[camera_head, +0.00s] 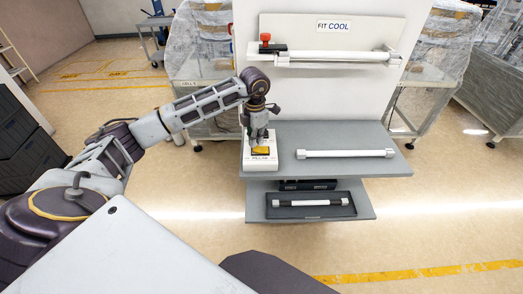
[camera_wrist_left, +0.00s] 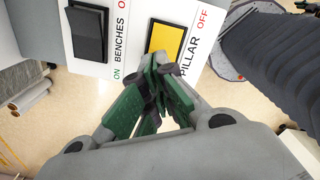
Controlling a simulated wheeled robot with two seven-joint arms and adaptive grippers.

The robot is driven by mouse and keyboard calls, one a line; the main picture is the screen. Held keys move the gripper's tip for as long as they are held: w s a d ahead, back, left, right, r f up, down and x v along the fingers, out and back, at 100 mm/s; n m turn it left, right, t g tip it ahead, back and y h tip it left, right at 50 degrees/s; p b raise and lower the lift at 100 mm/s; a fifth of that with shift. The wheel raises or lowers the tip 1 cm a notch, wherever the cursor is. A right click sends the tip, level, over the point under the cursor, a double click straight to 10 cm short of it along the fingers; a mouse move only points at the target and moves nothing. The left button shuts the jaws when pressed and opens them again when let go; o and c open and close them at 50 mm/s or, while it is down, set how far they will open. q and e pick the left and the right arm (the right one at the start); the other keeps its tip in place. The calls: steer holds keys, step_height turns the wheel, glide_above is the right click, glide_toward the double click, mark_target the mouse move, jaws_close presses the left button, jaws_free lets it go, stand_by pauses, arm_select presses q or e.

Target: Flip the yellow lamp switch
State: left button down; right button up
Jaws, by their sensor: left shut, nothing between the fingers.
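The yellow lamp switch (camera_head: 261,150) is a rocker on a white switch box (camera_head: 260,164) at the left end of the grey shelf. In the left wrist view the yellow switch (camera_wrist_left: 166,38) sits beside the label PILLAR, and a black switch (camera_wrist_left: 88,32) sits to its left beside BENCHES. My left gripper (camera_head: 257,141) is shut and empty, pointing down just above the yellow switch. In the left wrist view its green-padded fingers (camera_wrist_left: 158,85) meet close to the switch's lower edge; I cannot tell whether they touch it. My right gripper is not in view.
The grey shelf (camera_head: 340,134) carries a white tube lamp (camera_head: 345,153) to the right. A lower shelf (camera_head: 361,201) holds a dark tray with another tube. Above, a tube with a red knob (camera_head: 265,37) is fixed on the white panel.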

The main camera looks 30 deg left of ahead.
mark_target(256, 149)
arm_select(q)
steer(key=shift+f, duration=0.2)
stand_by(0.3)
steer(key=shift+f+b, duration=0.5)
steer(key=shift+f, duration=0.05)
stand_by(0.6)
steer(key=shift+f+b, duration=0.4)
steer(key=shift+f, duration=0.1)
stand_by(0.7)
steer(key=shift+r, duration=0.1)
steer(key=shift+r+p, duration=1.95)
steer(key=shift+r, duration=1.5)
